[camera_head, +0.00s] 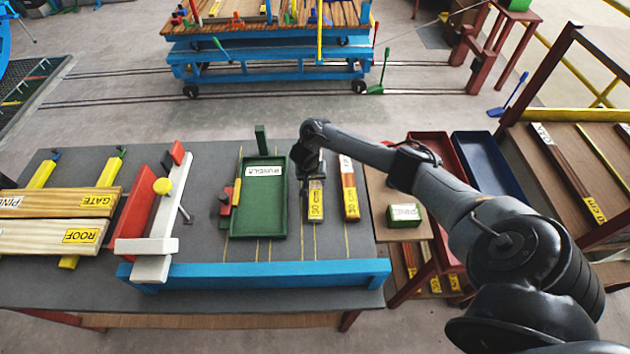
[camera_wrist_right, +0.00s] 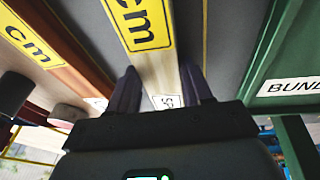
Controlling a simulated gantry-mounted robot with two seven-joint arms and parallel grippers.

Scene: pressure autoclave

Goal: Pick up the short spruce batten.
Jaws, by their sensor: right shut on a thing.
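The pale short spruce batten (camera_head: 316,207) is on the grey bench between the green tray and a reddish batten, its yellow centimetre label facing up. It also shows in the right wrist view (camera_wrist_right: 160,68), running between my fingers, with a white tag partly visible low down. My right gripper (camera_head: 308,172) is over the batten's far end, and its arm hides that end in the head view. In the right wrist view my gripper (camera_wrist_right: 163,88) has one dark finger on each side of the pale wood, shut on it. I cannot tell whether the batten touches the bench. My left gripper is not in view.
The reddish batten (camera_head: 349,188) lies close on the right. The green tray (camera_head: 258,222) is close on the left. A blue rail (camera_head: 255,273) runs along the bench's near edge. A small green box (camera_head: 404,214) stands right, before red and blue trays.

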